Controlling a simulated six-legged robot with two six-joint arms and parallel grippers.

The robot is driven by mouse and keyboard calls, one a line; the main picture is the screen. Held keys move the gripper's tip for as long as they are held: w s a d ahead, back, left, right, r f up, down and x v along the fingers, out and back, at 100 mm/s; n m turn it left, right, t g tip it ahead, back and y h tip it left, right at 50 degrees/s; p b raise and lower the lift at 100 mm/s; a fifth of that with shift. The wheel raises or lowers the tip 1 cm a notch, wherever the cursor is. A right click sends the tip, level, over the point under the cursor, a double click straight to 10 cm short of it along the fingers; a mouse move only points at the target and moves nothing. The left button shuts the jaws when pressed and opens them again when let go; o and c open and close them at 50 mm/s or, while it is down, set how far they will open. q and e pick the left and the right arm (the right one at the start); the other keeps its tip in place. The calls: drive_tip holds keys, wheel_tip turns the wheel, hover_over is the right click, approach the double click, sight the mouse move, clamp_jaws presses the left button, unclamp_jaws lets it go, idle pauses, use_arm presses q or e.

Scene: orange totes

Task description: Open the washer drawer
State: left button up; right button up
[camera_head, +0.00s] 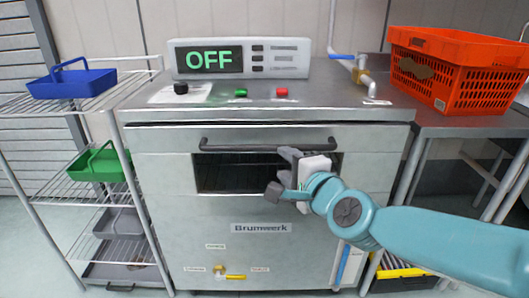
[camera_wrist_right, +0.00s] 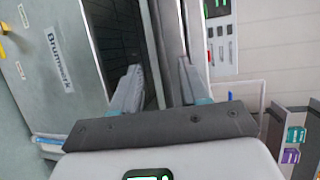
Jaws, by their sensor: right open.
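The washer (camera_head: 190,215) is a grey metal cabinet labelled Brunwerk. Its front drawer has a dark horizontal bar handle (camera_head: 240,145) across the top and a dark window (camera_head: 235,178) below it. My right gripper (camera_head: 280,172) is open at the right part of the handle. Its upper finger overlaps the handle in the head view, and its lower finger is in front of the window. In the right wrist view my right gripper (camera_wrist_right: 160,85) has its fingers spread around a dark bar-like strip; I cannot tell whether they touch it. The drawer looks closed. My left gripper is not in view.
A control panel reading OFF (camera_head: 240,60) stands on top of the washer. A wire shelf (camera_head: 50,108) on the left holds blue (camera_head: 72,85) and green (camera_head: 97,163) trays. An orange tote (camera_head: 465,50) sits on the right table. Pipes rise behind the washer's right side.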

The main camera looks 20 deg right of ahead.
sight(267, 149)
drive_tip(key=x, duration=1.2)
drive_tip(key=shift+d+b, duration=0.1)
drive_tip(key=shift+b, duration=0.25)
clamp_jaws()
